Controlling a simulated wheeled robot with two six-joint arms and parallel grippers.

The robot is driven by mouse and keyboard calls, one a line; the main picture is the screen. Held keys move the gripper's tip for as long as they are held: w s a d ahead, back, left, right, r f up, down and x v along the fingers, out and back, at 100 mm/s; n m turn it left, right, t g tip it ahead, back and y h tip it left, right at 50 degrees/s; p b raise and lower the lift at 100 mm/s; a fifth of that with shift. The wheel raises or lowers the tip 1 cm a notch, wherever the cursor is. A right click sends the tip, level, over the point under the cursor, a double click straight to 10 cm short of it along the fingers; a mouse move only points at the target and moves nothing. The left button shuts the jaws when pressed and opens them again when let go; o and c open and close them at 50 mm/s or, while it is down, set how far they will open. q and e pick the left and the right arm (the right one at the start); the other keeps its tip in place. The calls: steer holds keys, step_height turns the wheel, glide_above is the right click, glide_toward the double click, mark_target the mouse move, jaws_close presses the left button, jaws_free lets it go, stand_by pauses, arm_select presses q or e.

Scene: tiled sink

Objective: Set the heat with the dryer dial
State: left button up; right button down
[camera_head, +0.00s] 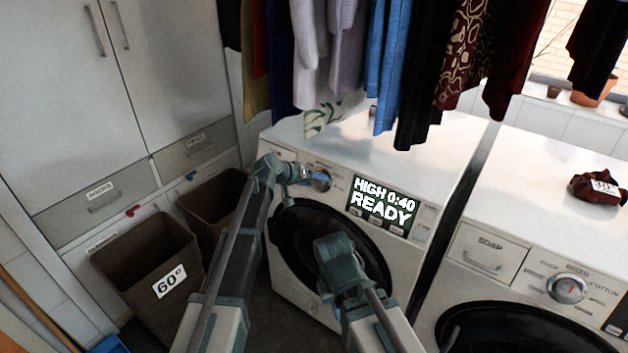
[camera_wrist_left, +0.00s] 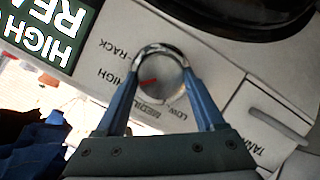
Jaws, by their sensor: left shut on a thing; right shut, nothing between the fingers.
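The dryer (camera_head: 455,150) has a round silver dial (camera_head: 320,180) at the left of its panel. In the left wrist view, the blue fingers of my left gripper (camera_wrist_left: 162,78) sit on both sides of the dial (camera_wrist_left: 168,84). The dial's red mark points toward the HIGH label (camera_wrist_left: 126,86); RACK, MEDIUM and LOW labels lie around it. My right gripper (camera_head: 338,258) is shut and empty in front of the dryer's dark round door (camera_head: 290,235).
A washer (camera_head: 510,205) with a SOAP drawer and its own dial (camera_head: 568,288) stands to the right. Clothes (camera_head: 400,70) hang above the dryer. Brown bins (camera_head: 150,255) stand at the left. A dark red bundle (camera_head: 598,187) lies on the washer.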

arm_select(q)
steer(key=shift+s, duration=0.1)
stand_by(0.4)
steer(key=o, duration=1.4)
steer(key=shift+c, duration=0.2)
steer(key=p+v, duration=0.8)
steer(key=v, duration=0.5)
steer(key=shift+a+r, duration=0.2)
steer(key=shift+r, duration=0.1)
steer(key=shift+s, duration=0.15)
